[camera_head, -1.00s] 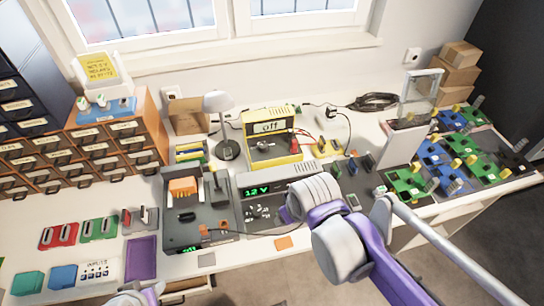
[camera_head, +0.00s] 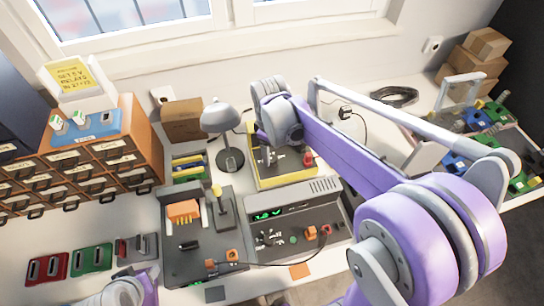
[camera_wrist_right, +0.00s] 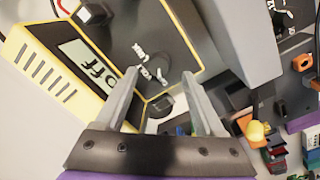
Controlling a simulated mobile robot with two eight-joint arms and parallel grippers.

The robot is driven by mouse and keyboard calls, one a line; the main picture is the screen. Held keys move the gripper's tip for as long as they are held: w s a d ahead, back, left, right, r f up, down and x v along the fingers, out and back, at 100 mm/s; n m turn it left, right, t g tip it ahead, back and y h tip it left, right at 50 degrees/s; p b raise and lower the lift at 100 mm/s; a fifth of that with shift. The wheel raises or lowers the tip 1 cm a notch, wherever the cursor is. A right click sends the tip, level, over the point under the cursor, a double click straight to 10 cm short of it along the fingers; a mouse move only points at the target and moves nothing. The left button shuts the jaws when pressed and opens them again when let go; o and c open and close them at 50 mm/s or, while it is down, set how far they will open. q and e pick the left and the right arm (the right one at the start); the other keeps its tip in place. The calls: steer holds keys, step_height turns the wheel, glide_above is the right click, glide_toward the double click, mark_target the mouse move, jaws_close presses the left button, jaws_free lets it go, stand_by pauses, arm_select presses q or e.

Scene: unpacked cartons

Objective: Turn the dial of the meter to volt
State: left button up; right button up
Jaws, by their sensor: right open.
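The yellow-framed meter (camera_head: 285,181) stands on the bench in the middle of the head view, its upper part covered by my right wrist. In the right wrist view the meter (camera_wrist_right: 62,62) appears tilted, and its display (camera_wrist_right: 88,64) reads "off". Its dark face carries small white markings and a dark round dial (camera_wrist_right: 160,106). My right gripper (camera_wrist_right: 158,82) is open, with its two fingers apart over the meter's face. The dial appears between the fingers; I cannot tell whether they touch it. My left gripper is out of view; only part of my left arm shows at the bottom left.
A grey lamp (camera_head: 222,118) stands left of the meter.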

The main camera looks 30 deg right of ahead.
mark_target(272, 159)
steer(key=shift+w+d+f, duration=0.1)
steer(key=shift+w+f, duration=0.05)
steer(key=shift+f, duration=1.7)
jaws_close()
